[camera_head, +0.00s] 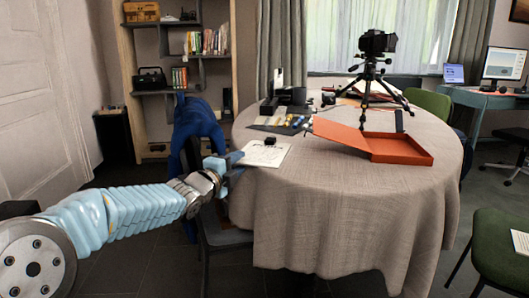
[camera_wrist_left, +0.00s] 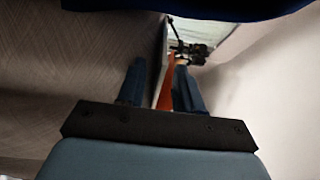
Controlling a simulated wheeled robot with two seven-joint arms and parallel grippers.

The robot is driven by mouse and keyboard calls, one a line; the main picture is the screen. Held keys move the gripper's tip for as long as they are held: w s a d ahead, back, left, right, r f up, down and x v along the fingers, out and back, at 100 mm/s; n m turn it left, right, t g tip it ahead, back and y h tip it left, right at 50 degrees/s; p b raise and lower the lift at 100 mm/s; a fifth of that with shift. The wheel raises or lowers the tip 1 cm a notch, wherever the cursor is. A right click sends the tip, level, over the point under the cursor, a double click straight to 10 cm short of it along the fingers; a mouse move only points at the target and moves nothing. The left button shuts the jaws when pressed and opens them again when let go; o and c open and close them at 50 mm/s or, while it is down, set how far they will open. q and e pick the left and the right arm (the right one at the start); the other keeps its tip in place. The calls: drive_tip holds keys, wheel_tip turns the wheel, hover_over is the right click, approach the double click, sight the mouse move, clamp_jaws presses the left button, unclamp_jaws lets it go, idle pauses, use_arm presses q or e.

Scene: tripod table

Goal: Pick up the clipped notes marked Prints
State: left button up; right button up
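A white sheet of notes (camera_head: 262,155) lies flat near the left edge of the round table, with a small black block or clip (camera_head: 270,141) at its top. I cannot read any marking on it. My left gripper (camera_head: 232,164) is just left of the sheet, at about the table's edge; whether it touches the paper is unclear. In the left wrist view its two blue fingers (camera_wrist_left: 160,86) stand apart. An orange strip shows in the gap between them, apparently the box beyond. My right gripper is in neither view.
The cloth-covered table (camera_head: 330,200) carries an open orange box (camera_head: 400,150), a camera on a tripod (camera_head: 372,75) and small items (camera_head: 285,122) behind the sheet. A blue-draped chair (camera_head: 197,122) stands close behind my left gripper. The table's front is clear.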

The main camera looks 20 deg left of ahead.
use_arm(q)
drive_tip(key=shift+w, duration=0.85)
clamp_jaws()
drive_tip(key=shift+r, duration=0.15)
